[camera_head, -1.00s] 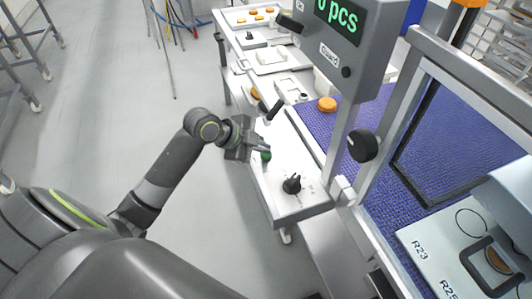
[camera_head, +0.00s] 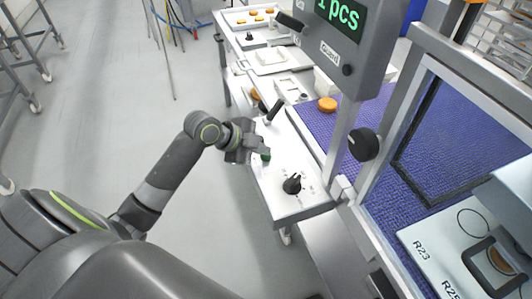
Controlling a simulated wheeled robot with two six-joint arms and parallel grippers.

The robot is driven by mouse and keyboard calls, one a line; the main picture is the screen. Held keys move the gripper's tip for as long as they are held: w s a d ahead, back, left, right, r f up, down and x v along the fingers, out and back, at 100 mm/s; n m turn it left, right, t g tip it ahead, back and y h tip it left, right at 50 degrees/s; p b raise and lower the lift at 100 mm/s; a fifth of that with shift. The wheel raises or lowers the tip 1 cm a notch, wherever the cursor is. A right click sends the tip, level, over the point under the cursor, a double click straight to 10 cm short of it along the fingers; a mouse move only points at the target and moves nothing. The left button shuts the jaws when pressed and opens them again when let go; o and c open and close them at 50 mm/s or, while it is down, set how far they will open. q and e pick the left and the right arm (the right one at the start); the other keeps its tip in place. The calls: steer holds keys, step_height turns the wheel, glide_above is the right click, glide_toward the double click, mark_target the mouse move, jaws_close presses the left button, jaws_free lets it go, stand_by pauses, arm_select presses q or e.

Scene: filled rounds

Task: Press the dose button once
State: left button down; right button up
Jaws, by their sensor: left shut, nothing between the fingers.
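The green dose button (camera_head: 266,157) sits at the left edge of the white control panel (camera_head: 284,201), partly covered by my left gripper. My left gripper (camera_head: 262,150) is shut and empty, with its fingertips right at the button. I cannot tell whether they touch it. The display (camera_head: 341,14) on the grey box at the top reads "1 pcs". My right gripper is not in view.
A black knob (camera_head: 292,184) stands on the panel, and a black-handled lever (camera_head: 273,111) rises behind the button. A guard frame with a round black knob (camera_head: 363,144) stands right of the panel. The floor (camera_head: 215,220) left of the panel is clear.

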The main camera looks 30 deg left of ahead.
mark_target(262, 156)
arm_select(q)
steer(key=shift+r, duration=0.1)
steer(key=shift+r+p, duration=0.85)
steer(key=shift+p, duration=0.05)
steer(key=shift+r, duration=0.15)
step_height(262, 156, up, 5)
steer(key=p, duration=0.4)
stand_by(0.5)
